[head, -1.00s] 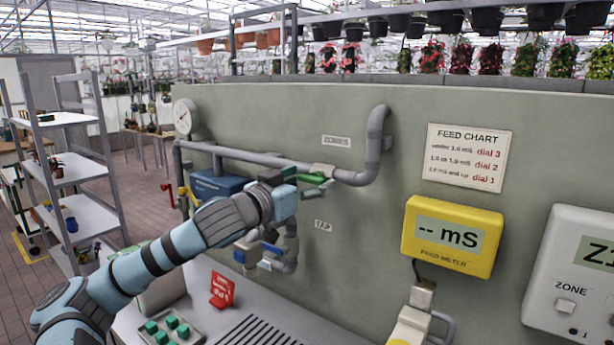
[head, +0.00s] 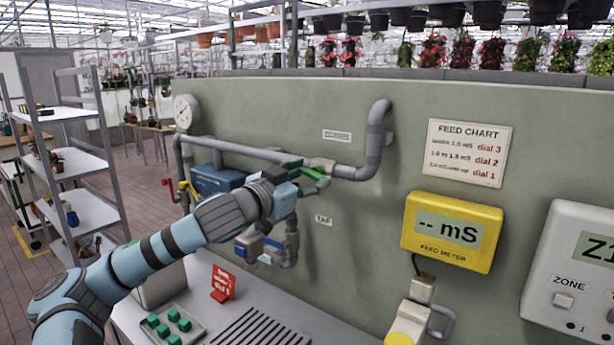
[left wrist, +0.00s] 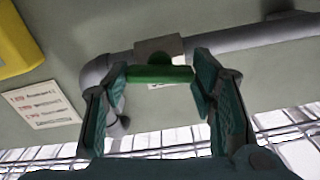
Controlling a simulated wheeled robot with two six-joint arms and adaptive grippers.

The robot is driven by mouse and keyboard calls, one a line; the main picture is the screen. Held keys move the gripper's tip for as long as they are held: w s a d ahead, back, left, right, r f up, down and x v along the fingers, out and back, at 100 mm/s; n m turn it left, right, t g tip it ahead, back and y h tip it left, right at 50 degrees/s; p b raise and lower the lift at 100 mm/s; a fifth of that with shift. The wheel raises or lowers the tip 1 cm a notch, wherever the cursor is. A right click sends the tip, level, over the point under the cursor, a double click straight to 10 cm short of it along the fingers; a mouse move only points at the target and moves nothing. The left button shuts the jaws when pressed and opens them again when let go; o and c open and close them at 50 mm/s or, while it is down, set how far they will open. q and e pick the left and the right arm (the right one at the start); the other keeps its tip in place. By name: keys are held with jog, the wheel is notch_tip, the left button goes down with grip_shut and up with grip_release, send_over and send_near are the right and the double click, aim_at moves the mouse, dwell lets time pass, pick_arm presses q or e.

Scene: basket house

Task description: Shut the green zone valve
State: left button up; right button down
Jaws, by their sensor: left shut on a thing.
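The green zone valve has a green lever handle (head: 316,173) on a grey pipe, by a pale valve body (head: 322,164) under a small wall label. The handle lies nearly along the pipe, tilted slightly down to the right. My left gripper (head: 300,176) is at the valve with its fingers on the handle. In the left wrist view the green handle (left wrist: 158,74) spans the space between the two teal fingertips (left wrist: 160,78), with the valve body (left wrist: 160,48) behind it.
A blue box (head: 217,180) and blue-handled tap fittings (head: 262,248) sit near my left arm. A yellow feed meter (head: 452,232) and a feed chart (head: 466,152) are right on the wall. A red sign (head: 223,284) stands on the counter below.

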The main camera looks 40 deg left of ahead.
pick_arm(q)
jog(key=m+p, duration=0.1)
jog(key=m, duration=0.3)
jog(key=shift+m, duration=0.3)
jog(key=m, duration=0.3)
jog(key=shift+m+p, duration=0.35)
jog(key=shift+m, duration=0.05)
jog(key=m, duration=0.3)
jog(key=shift+p, duration=0.35)
jog(key=shift+m, duration=2.1)
jog(key=o, duration=1.1)
jog(key=shift+o, duration=0.2)
jog(key=shift+r, duration=0.1)
